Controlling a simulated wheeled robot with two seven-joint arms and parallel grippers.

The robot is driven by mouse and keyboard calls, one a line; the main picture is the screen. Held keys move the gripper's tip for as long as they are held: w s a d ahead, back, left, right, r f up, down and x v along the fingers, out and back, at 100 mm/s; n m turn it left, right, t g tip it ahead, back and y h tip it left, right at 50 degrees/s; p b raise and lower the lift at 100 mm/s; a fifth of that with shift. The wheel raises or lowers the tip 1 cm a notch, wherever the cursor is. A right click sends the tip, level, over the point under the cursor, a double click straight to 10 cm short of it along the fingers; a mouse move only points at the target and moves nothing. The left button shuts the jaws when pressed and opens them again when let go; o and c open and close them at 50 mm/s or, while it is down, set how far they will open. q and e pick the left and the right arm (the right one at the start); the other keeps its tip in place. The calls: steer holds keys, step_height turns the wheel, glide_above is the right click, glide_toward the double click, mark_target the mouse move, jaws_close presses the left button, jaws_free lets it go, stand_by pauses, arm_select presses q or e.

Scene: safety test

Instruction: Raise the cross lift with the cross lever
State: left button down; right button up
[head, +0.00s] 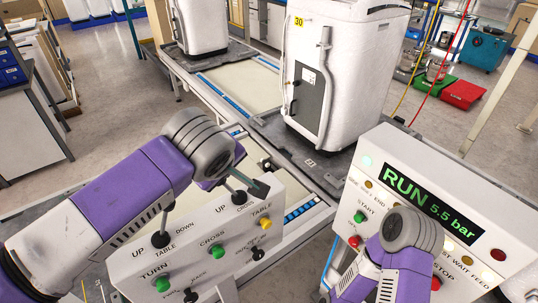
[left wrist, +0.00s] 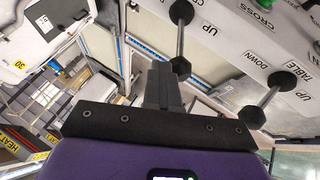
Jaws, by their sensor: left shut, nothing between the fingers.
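The cross lever (left wrist: 181,38) rises from the white panel beside the UP and CROSS labels in the left wrist view, with a black hexagonal knob. In the head view it is at the panel's top right (head: 238,196), partly covered by my left gripper (head: 257,187). That gripper is shut and empty. Its fingers (left wrist: 163,82) are right beside the knob in the left wrist view; I cannot tell if they touch. The table lever (left wrist: 268,97) stands to the right there. The cross lift is not clearly identifiable. My right arm is at the lower right, its gripper out of sight.
A second panel (head: 425,200) at right reads RUN 5.5 bar. White appliances (head: 345,70) stand on pallets on the conveyor (head: 240,88) behind. Floor is open at left.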

arm_select(q)
steer(key=s+d+r+p, duration=0.3)
steer(key=s+r+p, duration=0.1)
steer(key=r, duration=0.6)
steer(key=shift+s+d+r+p, duration=0.15)
steer(key=shift+s+r+p, duration=0.1)
steer(key=shift+s+p, duration=0.1)
stand_by(0.3)
